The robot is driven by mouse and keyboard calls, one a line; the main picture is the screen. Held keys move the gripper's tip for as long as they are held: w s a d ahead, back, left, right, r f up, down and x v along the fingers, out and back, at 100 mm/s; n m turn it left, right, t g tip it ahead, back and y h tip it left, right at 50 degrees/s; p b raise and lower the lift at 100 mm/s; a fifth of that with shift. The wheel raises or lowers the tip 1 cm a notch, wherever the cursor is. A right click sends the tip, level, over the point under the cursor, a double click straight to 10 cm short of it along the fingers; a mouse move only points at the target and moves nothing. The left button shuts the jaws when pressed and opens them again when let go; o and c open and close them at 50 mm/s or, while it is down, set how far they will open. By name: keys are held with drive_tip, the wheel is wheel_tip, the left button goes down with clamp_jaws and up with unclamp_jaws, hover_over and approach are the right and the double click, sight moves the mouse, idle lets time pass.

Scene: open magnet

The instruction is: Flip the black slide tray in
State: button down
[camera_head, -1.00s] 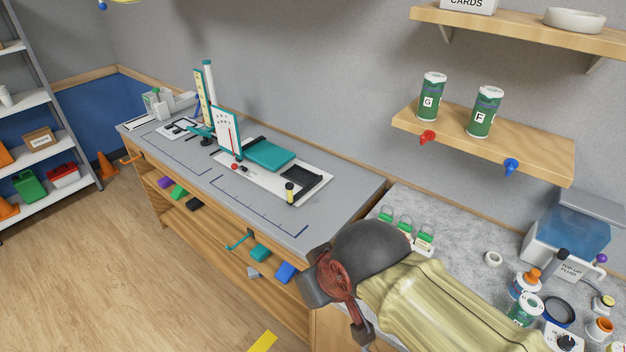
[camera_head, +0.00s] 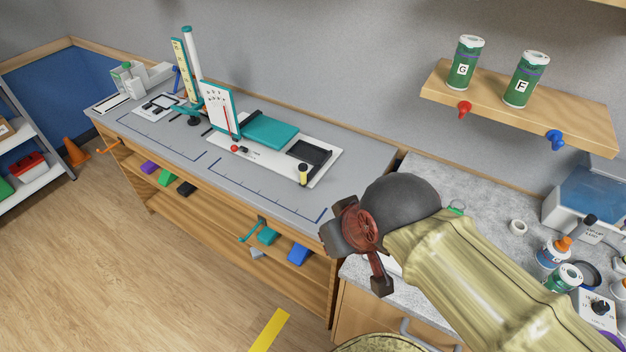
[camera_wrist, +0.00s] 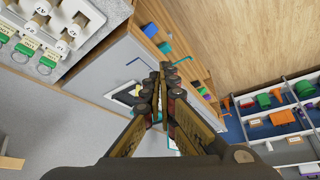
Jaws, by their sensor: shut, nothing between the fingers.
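The black slide tray (camera_head: 308,153) lies flat at the right end of a white base board (camera_head: 290,167) on the grey workbench. A teal block (camera_head: 267,132) is beside it on the left, and a small post with a yellowish body and black top (camera_head: 303,173) stands at its front. In the wrist view my gripper (camera_wrist: 161,75) has its fingers together with nothing between them. In the head view my gripper is at the lower right, above the bench's right end and apart from the tray. Its fingertips cannot be made out there.
A white gauge panel (camera_head: 219,107) and a tall teal stand (camera_head: 192,65) rise left of the tray. A wooden shelf (camera_head: 590,115) with green cans hangs at the upper right. The bench front (camera_head: 262,187) is clear. A cluttered marble-topped counter (camera_head: 480,203) adjoins on the right.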

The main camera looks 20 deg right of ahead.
drive_tip(key=w+d+f+m+y+p, duration=0.1)
drive_tip(key=w+f+m+y, duration=0.15)
drive_tip(key=w+m, duration=0.55)
drive_tip(key=w+f+m+y, duration=0.2)
drive_tip(key=w+f+m, duration=0.1)
drive_tip(key=w+m, duration=0.4)
drive_tip(key=w+d+f+m+t, duration=0.1)
drive_tip(key=w+d+f+m, duration=0.4)
drive_tip(key=d+m, duration=0.3)
drive_tip(key=w+d+f+m+t+h, duration=0.1)
drive_tip(key=w+d+f+m, duration=0.4)
drive_tip(key=m, duration=0.4)
drive_tip(key=d+f+p, duration=0.1)
drive_tip(key=d, duration=0.1)
drive_tip(key=shift+d+f+t, duration=0.15)
drive_tip(key=shift+d+t, duration=0.25)
drive_tip(key=shift+w+f, duration=0.1)
drive_tip(key=b, duration=0.3)
approach(304, 183)
drive_tip(key=f, duration=0.1)
drive_tip(key=s+f, duration=0.1)
drive_tip(key=f, duration=0.1)
drive_tip(key=shift+d+f, duration=0.1)
drive_tip(key=shift+d, duration=0.05)
drive_tip(key=shift+w+a, duration=0.25)
drive_tip(key=shift+w, duration=0.3)
drive_tip(key=shift+w+a, duration=0.2)
drive_tip(key=shift+w, duration=0.4)
drive_tip(key=shift+w+a, duration=0.25)
drive_tip(key=shift+w, duration=0.5)
